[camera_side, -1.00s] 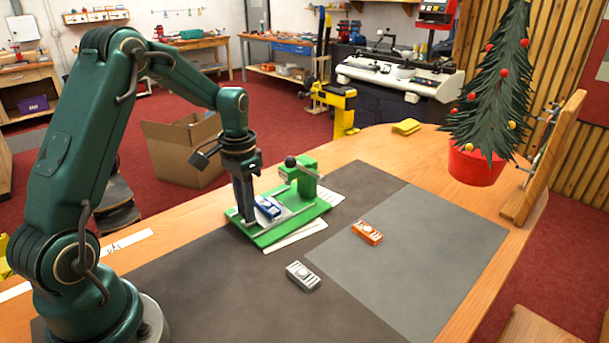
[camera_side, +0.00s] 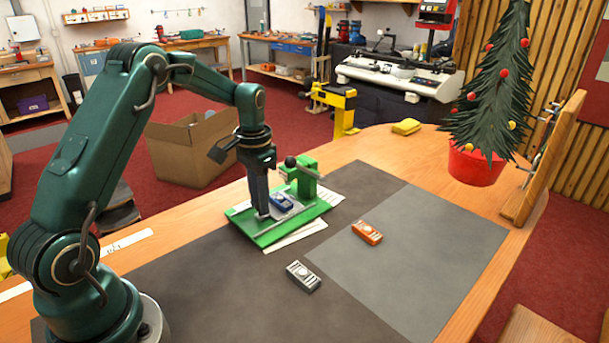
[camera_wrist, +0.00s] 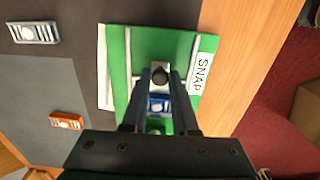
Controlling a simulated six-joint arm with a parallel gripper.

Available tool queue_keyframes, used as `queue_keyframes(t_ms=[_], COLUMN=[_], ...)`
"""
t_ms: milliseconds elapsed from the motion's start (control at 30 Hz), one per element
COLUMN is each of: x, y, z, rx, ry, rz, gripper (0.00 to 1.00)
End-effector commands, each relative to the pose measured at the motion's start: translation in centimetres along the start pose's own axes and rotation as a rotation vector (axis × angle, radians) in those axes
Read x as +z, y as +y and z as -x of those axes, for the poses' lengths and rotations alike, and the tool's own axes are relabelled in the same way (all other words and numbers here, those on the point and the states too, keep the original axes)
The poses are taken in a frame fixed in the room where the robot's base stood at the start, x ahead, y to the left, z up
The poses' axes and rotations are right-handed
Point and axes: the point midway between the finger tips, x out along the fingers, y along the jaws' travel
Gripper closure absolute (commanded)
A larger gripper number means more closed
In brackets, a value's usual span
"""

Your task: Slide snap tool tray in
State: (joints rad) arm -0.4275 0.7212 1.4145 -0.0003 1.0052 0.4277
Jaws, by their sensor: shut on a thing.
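The green snap tool (camera_side: 262,236) lies on the bench, with a green upright (camera_side: 306,178) and a dark-knobbed lever at its right end. Its pale grey tray lies between two rails, with a blue part (camera_side: 281,202) on it. The blue part also shows between my fingers in the wrist view (camera_wrist: 158,105). My gripper (camera_side: 262,213) points down at the tray's left end. In the wrist view my gripper (camera_wrist: 162,78) is shut on the tray's dark knob (camera_wrist: 159,77). The blue part is close to the upright; the tray's far end is hidden by my gripper.
White strips lie beside the green base. A small Christmas tree (camera_side: 487,95) stands at the back right.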

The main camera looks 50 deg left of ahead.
Motion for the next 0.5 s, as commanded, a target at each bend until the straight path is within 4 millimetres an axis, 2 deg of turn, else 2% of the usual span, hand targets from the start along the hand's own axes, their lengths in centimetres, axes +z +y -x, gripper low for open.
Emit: queue_keyframes(t_ms=[67, 100, 500], x=[-0.01, 0.00, 0.00], y=[-0.07, -0.07, -0.03], z=[0.03, 0.03, 0.45], rx=[-0.002, -0.002, -0.001], ry=[0.001, 0.001, 0.001], rz=[0.000, 0.000, 0.000], gripper=[1.00, 0.61, 0.60])
